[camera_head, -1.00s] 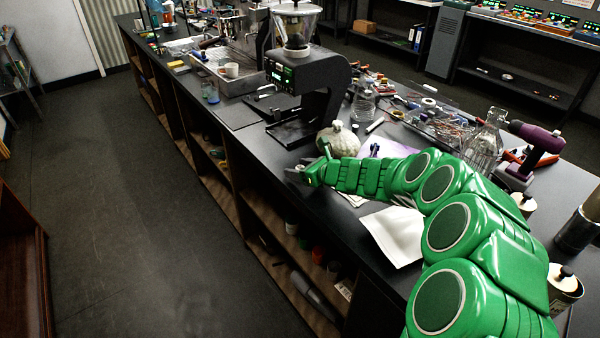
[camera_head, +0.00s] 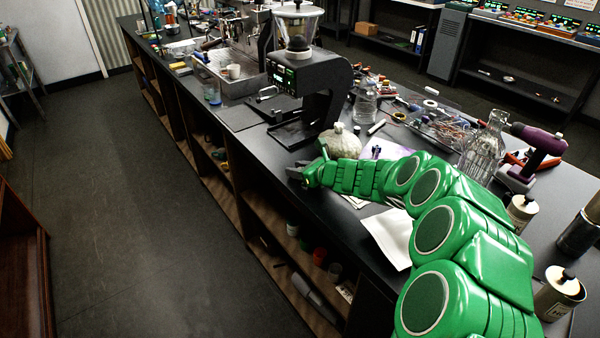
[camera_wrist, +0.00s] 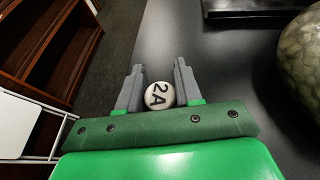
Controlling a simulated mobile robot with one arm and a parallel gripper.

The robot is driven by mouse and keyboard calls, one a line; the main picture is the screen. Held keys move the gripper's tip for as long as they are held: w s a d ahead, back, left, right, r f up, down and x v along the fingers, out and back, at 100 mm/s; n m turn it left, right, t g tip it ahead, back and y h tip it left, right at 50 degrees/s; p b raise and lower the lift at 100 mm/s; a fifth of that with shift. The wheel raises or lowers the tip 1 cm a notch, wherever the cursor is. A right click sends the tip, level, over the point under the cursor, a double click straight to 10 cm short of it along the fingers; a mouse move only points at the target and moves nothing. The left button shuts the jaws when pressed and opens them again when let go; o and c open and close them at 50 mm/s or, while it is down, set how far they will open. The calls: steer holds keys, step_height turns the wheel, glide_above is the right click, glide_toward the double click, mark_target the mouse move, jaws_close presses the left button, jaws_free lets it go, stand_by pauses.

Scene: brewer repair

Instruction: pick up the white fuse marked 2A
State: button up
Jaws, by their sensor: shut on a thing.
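The white fuse (camera_wrist: 159,95) shows its round end, marked 2A, in the wrist view. My gripper (camera_wrist: 158,88) has its two grey fingers on either side of the fuse and is shut on it. In the head view my gripper (camera_head: 296,172) is over the front edge of the dark bench (camera_head: 378,272). The fuse cannot be made out in the head view. How far the fuse is above the bench top is hard to tell.
A pale round jar (camera_head: 340,141) stands just behind my gripper. A black grinder (camera_head: 318,88) stands farther back. White paper (camera_head: 390,236) lies near the front edge, below my arm. Open floor (camera_head: 150,230) is to the left.

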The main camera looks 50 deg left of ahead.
steer(key=shift+r, duration=0.1)
step_height(320, 180, up, 2)
steer(key=shift+r, duration=0.25)
steer(key=shift+s+d+r, duration=0.1)
steer(key=shift+d+r, duration=0.05)
steer(key=shift+r, duration=0.2)
steer(key=s+d+r, duration=0.6)
steer(key=d+r, duration=0.3)
steer(key=d, duration=0.3)
steer(key=shift+s+r, duration=0.15)
steer(key=shift+r, duration=0.2)
